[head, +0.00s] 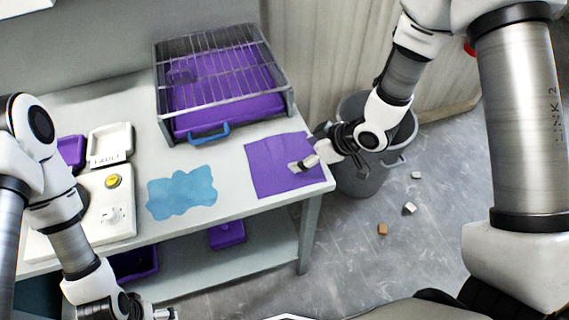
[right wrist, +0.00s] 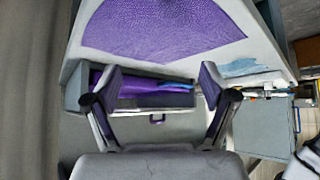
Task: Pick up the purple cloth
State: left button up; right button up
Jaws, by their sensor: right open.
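The purple cloth (head: 268,172) lies flat on the right end of the pale table in the head view. It also shows at the top of the right wrist view (right wrist: 160,28). My right gripper (head: 303,163) is open and empty, over the cloth's right part in the head view. In the right wrist view its two fingers (right wrist: 160,92) are spread apart, with the cloth above them in the picture. I cannot tell if the fingertips touch the cloth. My left gripper (head: 164,313) is at the bottom edge, partly cut off; its jaws are unclear.
A grey barred tank (head: 159,110) with purple inside and a blue handle (head: 209,134) stands behind the cloth. A blue puddle-shaped patch (head: 182,192) lies left of it. A control box (head: 118,214) is farther left. A grey bin (head: 355,182) stands beyond the table's right edge.

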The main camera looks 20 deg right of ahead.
aim_at(283, 162)
jog(key=b+x, duration=0.1)
jog(key=x, duration=0.4)
jog(key=shift+w+a+f, duration=0.1)
jog(key=shift+w, duration=0.2)
jog(key=shift+w+a+f+b, duration=0.15)
jog(key=shift+f+b, duration=0.15)
pick_arm(q)
jog(key=f, duration=0.2)
jog(key=shift+w+a+f, duration=0.1)
jog(key=shift+w+f, duration=0.1)
jog(key=shift+f, duration=0.1)
pick_arm(e)
jog(key=shift+a, duration=0.1)
pick_arm(q)
jog(key=shift+f, duration=0.1)
pick_arm(e)
jog(key=shift+w+f, duration=0.1)
jog(key=shift+f, duration=0.15)
jog(key=shift+a, duration=0.1)
jog(key=shift+c, duration=0.3)
jog(key=c, duration=0.5)
jog(key=shift+s+a, duration=0.1)
jog(key=shift+s, duration=0.2)
grip_shut()
pick_arm(q)
jog(key=shift+s, duration=0.15)
pick_arm(e)
jog(key=shift+f, duration=0.1)
